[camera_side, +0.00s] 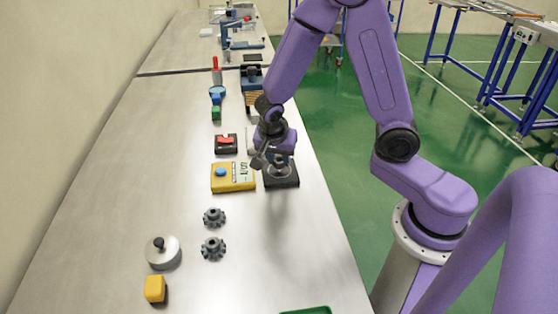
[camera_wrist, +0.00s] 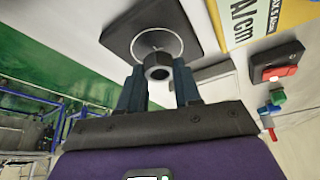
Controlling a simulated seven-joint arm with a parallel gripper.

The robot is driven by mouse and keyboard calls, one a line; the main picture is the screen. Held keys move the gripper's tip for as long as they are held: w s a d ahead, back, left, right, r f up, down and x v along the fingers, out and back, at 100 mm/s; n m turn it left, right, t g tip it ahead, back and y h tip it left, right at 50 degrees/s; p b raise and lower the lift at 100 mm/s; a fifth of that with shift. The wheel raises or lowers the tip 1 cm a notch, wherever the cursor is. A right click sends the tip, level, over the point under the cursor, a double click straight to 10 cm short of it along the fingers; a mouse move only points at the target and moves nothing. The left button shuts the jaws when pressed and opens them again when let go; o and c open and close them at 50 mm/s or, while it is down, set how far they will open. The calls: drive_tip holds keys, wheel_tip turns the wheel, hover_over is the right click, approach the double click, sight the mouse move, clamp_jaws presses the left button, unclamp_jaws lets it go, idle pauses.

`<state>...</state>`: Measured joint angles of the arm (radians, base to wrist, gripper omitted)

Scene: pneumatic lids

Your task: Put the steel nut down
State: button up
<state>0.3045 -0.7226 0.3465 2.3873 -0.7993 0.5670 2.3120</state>
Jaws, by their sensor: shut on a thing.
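In the side view my gripper (camera_side: 278,160) points down over the same dark plate (camera_side: 284,183), near the table's right edge. The nut cannot be made out clearly there, and I cannot tell whether it touches the plate.
A yellow box (camera_side: 240,185) with a blue button stands close left of the plate. A dark box with a red switch (camera_side: 226,142) is behind it. Two dark gears (camera_side: 213,248), a round lidded pot (camera_side: 163,253) and a yellow block (camera_side: 154,288) stand nearer. The table's left side is clear.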

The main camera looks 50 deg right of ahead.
drive_tip(key=shift+f, duration=0.7)
drive_tip(key=shift+f, duration=0.15)
drive_tip(key=o, duration=1.1)
drive_tip(key=v, duration=1.2)
drive_tip(key=s+n+y, duration=0.1)
drive_tip(key=s+n, duration=0.6)
drive_tip(key=n, duration=0.1)
drive_tip(key=s+a+n+g+y, duration=0.1)
drive_tip(key=s+n+y, duration=0.1)
drive_tip(key=s+n, duration=0.5)
drive_tip(key=s+r+n+y, duration=0.1)
drive_tip(key=s+n, duration=0.6)
drive_tip(key=n, duration=0.4)
drive_tip(key=shift+a+r+g+y, duration=0.1)
drive_tip(key=shift+a+g+y, duration=0.2)
drive_tip(key=shift+a, duration=0.05)
drive_tip(key=shift+w, duration=0.1)
